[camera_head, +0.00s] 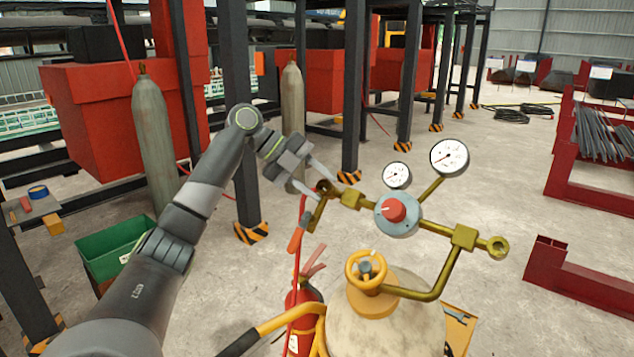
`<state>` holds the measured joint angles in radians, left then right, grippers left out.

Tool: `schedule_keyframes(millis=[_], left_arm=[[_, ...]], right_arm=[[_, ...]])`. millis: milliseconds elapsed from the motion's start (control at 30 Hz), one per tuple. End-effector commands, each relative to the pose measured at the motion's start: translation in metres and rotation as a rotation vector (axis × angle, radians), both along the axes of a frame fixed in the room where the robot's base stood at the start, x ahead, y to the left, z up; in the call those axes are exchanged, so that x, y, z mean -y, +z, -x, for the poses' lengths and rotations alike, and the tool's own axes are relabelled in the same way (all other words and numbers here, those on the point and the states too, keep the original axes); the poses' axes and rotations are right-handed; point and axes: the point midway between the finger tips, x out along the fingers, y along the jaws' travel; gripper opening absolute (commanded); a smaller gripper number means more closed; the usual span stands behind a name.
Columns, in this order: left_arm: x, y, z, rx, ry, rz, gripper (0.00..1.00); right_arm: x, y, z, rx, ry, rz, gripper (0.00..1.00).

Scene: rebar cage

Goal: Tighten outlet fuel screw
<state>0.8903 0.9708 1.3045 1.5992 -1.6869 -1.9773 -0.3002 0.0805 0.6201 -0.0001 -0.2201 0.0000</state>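My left gripper (327,187) reaches in from the left, its two fingers spread apart. The fingertips are on either side of the left brass end of the regulator, where the outlet fitting (323,189) is; I cannot tell whether they touch it. The brass regulator (350,199) has a blue-grey body with a red knob (394,211) and two white round gauges (449,156). It sits above a pale gas cylinder (390,325) with a yellow handwheel valve (366,270). My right gripper is not in view.
A red fire extinguisher (303,310) stands left of the cylinder, by a red hose (297,250) and yellow cart rails (285,319). Grey cylinders (153,150), dark posts (240,120) and a green bin (112,247) stand left and behind. Concrete floor (500,200) is open at right.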

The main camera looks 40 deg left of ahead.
Motion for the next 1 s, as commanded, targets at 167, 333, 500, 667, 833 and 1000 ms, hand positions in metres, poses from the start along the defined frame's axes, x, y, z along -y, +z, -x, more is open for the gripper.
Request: schedule_keyframes(millis=[167,333,500,667,833,1000], left_arm=[[0.000,0.000,0.000,-0.001,0.000,0.001,0.50],[0.000,0.000,0.000,-0.001,0.000,0.001,0.50],[-0.007,0.006,0.004,-0.001,0.002,0.000,0.50],[-0.028,0.025,0.016,0.001,0.005,0.000,0.50],[-0.055,0.053,0.034,0.003,0.005,0.001,0.50],[-0.081,0.081,0.051,0.003,0.004,0.003,0.50]], right_arm=[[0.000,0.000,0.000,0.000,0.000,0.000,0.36],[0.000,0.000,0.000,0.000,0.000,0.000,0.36],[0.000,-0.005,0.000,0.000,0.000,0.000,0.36],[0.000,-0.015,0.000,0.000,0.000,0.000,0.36],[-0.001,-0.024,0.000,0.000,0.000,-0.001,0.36],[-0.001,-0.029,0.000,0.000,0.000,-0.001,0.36]])
